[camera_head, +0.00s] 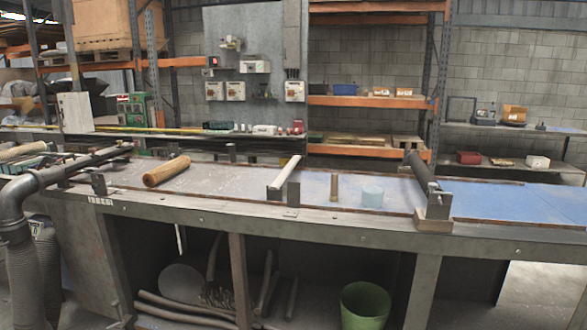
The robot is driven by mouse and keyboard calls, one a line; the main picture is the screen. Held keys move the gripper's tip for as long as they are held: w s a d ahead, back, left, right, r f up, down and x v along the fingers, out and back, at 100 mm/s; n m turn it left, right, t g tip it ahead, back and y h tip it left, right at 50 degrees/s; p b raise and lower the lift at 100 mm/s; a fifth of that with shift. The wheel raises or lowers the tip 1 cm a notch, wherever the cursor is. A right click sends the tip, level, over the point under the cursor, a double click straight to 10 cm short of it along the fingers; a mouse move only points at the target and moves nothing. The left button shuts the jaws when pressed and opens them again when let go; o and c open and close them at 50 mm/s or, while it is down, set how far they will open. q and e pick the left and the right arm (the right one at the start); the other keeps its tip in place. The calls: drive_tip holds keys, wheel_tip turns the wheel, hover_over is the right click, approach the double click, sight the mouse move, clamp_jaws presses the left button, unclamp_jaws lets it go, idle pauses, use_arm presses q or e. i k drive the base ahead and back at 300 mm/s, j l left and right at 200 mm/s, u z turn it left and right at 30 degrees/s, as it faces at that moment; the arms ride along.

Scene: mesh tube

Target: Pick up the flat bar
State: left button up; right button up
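A long pale bar (285,173) lies on the workbench (330,228) near its middle, running away from the front edge, with small grey metal blocks at its near end. A short brown bar (334,187) is to its right on the blue-grey bench top. I cannot tell for certain which of the two is the flat bar. A tan mesh tube (167,171) lies at a slant on the left part of the bench. Neither of my grippers shows in the head view.
A translucent blue cup (372,197) stands right of the short bar. A dark bar (421,172) in a metal bracket is further right. A grey pipe (60,177) bends over the left end. The bench top at far right is clear. A green bin (364,305) stands below.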

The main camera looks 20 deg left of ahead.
sight(278, 182)
drive_tip(key=i+j+z, duration=0.1)
drive_tip(key=j, duration=0.2)
drive_tip(key=i+j+z, duration=0.1)
drive_tip(key=j, duration=0.25)
drive_tip(key=i+j+z, duration=0.1)
drive_tip(key=i+j, duration=0.15)
drive_tip(key=i+j+z, duration=0.1)
drive_tip(key=j, duration=0.35)
drive_tip(key=i+j+z, duration=0.1)
drive_tip(key=j, duration=0.25)
drive_tip(key=i+j+z, duration=0.1)
drive_tip(key=j, duration=0.3)
drive_tip(key=i, duration=0.05)
